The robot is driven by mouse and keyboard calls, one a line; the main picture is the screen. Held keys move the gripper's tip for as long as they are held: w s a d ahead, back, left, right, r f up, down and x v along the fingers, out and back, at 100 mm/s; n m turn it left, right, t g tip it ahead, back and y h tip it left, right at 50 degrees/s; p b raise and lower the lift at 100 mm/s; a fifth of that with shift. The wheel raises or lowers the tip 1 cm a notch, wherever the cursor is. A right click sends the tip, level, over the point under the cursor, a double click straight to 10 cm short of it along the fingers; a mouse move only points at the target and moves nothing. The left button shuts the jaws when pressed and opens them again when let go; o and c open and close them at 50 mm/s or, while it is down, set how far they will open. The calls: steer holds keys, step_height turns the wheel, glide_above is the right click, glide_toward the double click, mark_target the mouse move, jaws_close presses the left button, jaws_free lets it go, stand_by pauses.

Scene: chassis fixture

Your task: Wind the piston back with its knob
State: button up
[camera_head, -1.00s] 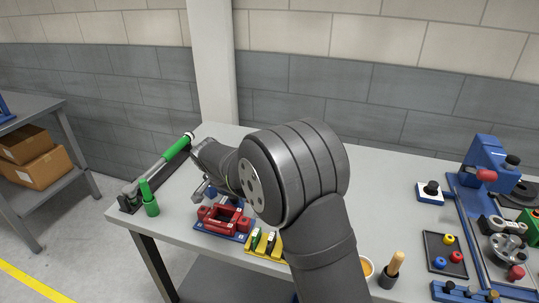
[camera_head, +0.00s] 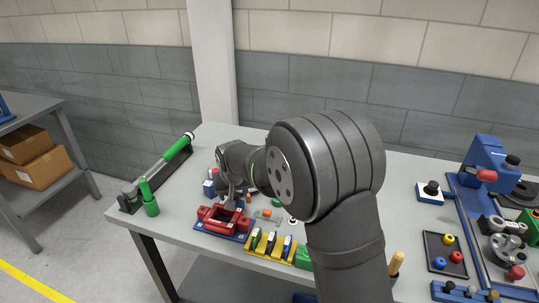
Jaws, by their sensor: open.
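A red frame-shaped fixture (camera_head: 208,217), which looks like a caliper body, sits on a blue base plate (camera_head: 221,235) near the table's front edge. My gripper (camera_head: 230,197) is at the fixture's far side, over or just behind it, with its jaws pointing down. It is open, and I see nothing held in it. The fingers are small and partly covered by my wrist. I cannot make out the piston or its knob, nor tell whether the fingers touch the fixture.
A yellow rack (camera_head: 262,251) with several pads stands right of the fixture. A blue block (camera_head: 209,188) and small orange and green parts lie behind. My arm hides much of the middle table.

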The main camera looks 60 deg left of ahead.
steer(key=shift+w+n+g, duration=0.1)
steer(key=shift+n+g, duration=0.2)
steer(key=shift+n, duration=0.7)
steer(key=shift+d+r, duration=0.1)
steer(key=shift+r, duration=0.1)
steer(key=v, duration=1.7)
steer(key=w+d+r+n+h, duration=0.4)
steer(key=d+r+n, duration=0.3)
steer(key=d, duration=0.3)
steer(key=shift+d+r+n, duration=0.2)
steer(key=shift+n, duration=0.7)
steer(key=shift+s, duration=0.1)
steer(key=s+a+f+m+y, duration=0.3)
steer(key=a+f+m, duration=0.5)
steer(key=a+f, duration=0.4)
steer(key=shift+s+a+f+y, duration=0.3)
steer(key=shift+a+f+y, duration=0.1)
steer(key=shift+f, duration=0.05)
steer(key=shift+r, duration=0.1)
